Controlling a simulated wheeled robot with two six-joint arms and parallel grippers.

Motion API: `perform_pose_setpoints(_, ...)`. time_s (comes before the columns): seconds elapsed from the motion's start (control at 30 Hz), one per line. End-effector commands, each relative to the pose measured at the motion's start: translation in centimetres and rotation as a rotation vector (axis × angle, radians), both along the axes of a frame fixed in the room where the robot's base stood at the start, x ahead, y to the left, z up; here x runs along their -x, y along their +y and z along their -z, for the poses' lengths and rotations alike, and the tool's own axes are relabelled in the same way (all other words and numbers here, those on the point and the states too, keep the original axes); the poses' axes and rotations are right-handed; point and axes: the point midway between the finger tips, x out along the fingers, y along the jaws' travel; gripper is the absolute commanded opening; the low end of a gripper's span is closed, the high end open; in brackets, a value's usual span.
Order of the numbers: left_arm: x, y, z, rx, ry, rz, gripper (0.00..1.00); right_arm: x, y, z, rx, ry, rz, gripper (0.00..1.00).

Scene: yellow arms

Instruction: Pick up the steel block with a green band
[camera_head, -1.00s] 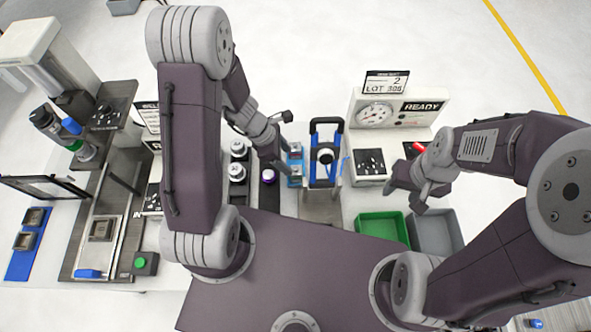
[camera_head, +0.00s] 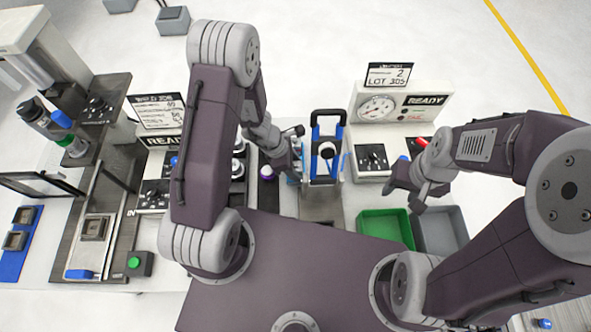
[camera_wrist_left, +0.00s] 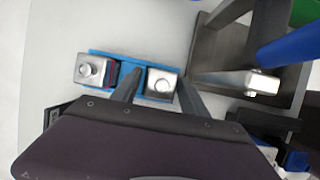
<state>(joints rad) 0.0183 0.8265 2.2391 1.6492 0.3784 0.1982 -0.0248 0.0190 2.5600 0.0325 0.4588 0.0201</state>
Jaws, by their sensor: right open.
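Two steel blocks sit in a blue holder (camera_wrist_left: 130,58) in the left wrist view. The left block (camera_wrist_left: 92,70) has a round knob on top and a dark reddish band beside it. The right block (camera_wrist_left: 162,84) has a round top feature; no green band can be made out on either. My left gripper (camera_wrist_left: 160,76) is open, its fingers on both sides of the right block with small gaps. In the head view my left gripper (camera_head: 298,168) is over the holder (camera_head: 294,179) and mostly hides it. My right gripper (camera_head: 406,192) is open and empty above the bins.
A blue-handled press-like fixture (camera_head: 327,150) stands just right of the holder. A green bin (camera_head: 385,227) and a grey bin (camera_head: 440,230) lie to the right. A gauge box marked READY (camera_head: 405,108) stands behind. Dark cylindrical items (camera_head: 266,190) are left of the holder.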

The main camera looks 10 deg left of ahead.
Motion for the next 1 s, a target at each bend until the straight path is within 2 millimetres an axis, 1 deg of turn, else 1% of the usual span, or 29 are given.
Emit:
perform_pose_setpoints(0.03,0.0,0.0,0.0,0.0,0.0,0.0,0.34,0.0,0.0,0.0,0.0,0.0,0.0,0.49)
perform_pose_setpoints(0.07,0.0,0.0,0.0,0.0,0.0,0.0,0.26,0.0,0.0,0.0,0.0,0.0,0.0,0.49)
perform_pose_setpoints(0.1,0.0,0.0,0.0,0.0,0.0,0.0,0.15,0.0,0.0,0.0,0.0,0.0,0.0,0.49)
perform_pose_setpoints(0.13,0.0,0.0,0.0,0.0,0.0,0.0,0.06,0.0,0.0,0.0,0.0,0.0,0.0,0.49)
perform_pose_setpoints(0.17,0.0,0.0,0.0,0.0,0.0,0.0,0.0,0.0,0.0,0.0,0.0,0.0,0.0,0.49)
perform_pose_setpoints(0.5,0.0,0.0,-0.2,0.002,-0.002,0.001,0.0,0.0,0.0,-0.1,0.0,0.0,0.0,0.49)
perform_pose_setpoints(0.63,-0.1,0.0,-1.1,0.001,-0.003,0.0,0.0,0.0,0.0,-0.5,0.0,0.0,0.0,0.49)
perform_pose_setpoints(0.77,-0.1,0.0,-3.5,0.002,-0.005,0.003,0.0,0.0,0.0,-1.6,0.0,0.0,0.0,0.49)
perform_pose_setpoints(0.9,-0.2,0.0,-7.3,0.002,-0.006,0.002,0.0,0.0,0.0,-3.4,0.0,0.0,0.0,0.49)
perform_pose_setpoints(1.0,-0.1,0.0,-9.5,0.003,-0.005,0.003,0.0,0.0,0.0,-4.4,0.0,0.0,0.0,0.49)
